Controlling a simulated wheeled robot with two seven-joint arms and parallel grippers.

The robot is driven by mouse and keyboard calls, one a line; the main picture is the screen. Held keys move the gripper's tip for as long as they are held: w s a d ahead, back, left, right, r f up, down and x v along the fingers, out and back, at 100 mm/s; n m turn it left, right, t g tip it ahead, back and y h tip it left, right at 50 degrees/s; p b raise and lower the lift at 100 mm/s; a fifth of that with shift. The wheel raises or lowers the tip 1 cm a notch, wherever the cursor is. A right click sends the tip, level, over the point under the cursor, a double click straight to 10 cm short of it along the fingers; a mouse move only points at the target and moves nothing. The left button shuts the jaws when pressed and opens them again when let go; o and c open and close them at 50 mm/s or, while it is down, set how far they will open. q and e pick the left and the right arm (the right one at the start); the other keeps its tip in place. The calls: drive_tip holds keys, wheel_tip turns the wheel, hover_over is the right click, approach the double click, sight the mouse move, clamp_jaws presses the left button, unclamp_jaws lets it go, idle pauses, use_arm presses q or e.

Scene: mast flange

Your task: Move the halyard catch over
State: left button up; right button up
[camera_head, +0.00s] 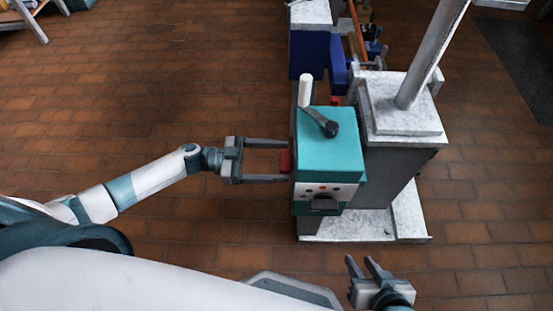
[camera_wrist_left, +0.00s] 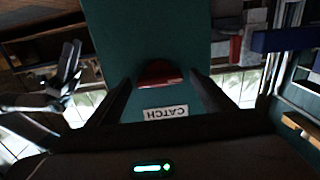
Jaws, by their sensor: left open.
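The red halyard catch (camera_head: 286,161) sticks out from the left side of a teal box (camera_head: 330,150). In the left wrist view the catch (camera_wrist_left: 158,74) is a rounded red piece on the dark teal face, with a white "CATCH" label (camera_wrist_left: 165,112) beside it. My left gripper (camera_head: 284,160) is open, its fingers to either side of the catch with gaps visible. My right gripper (camera_head: 361,261) is open and empty, in front of the box and apart from it.
Blue parts (camera_head: 318,55) stand behind. The brick floor (camera_head: 130,110) at left is clear.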

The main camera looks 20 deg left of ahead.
use_arm(q)
drive_tip(key=c, duration=1)
drive_tip(key=shift+c, duration=0.2)
drive_tip(key=shift+m, duration=0.3)
use_arm(e)
drive_tip(key=shift+d, duration=0.1)
use_arm(q)
drive_tip(key=shift+s+f+m+b, duration=0.1)
drive_tip(key=shift+m+b, duration=1.05)
drive_tip(key=shift+m, duration=3.25)
drive_tip(key=shift+s+f+m+b, duration=0.1)
drive_tip(key=shift+m+b, duration=1)
drive_tip(key=shift+m, duration=3.3)
use_arm(e)
drive_tip(key=w+a+r+t+y, duration=0.1)
drive_tip(key=w+a+r+t, duration=0.1)
drive_tip(key=w+r+t, duration=0.1)
drive_tip(key=w+a+r+t+y, duration=0.1)
drive_tip(key=w+a+r+t, duration=0.2)
drive_tip(key=r+t, duration=0.2)
drive_tip(key=shift+w+r+n+y, duration=0.15)
drive_tip(key=shift+r+n+y, duration=0.2)
drive_tip(key=shift+r, duration=1.3)
drive_tip(key=shift+a, duration=0.1)
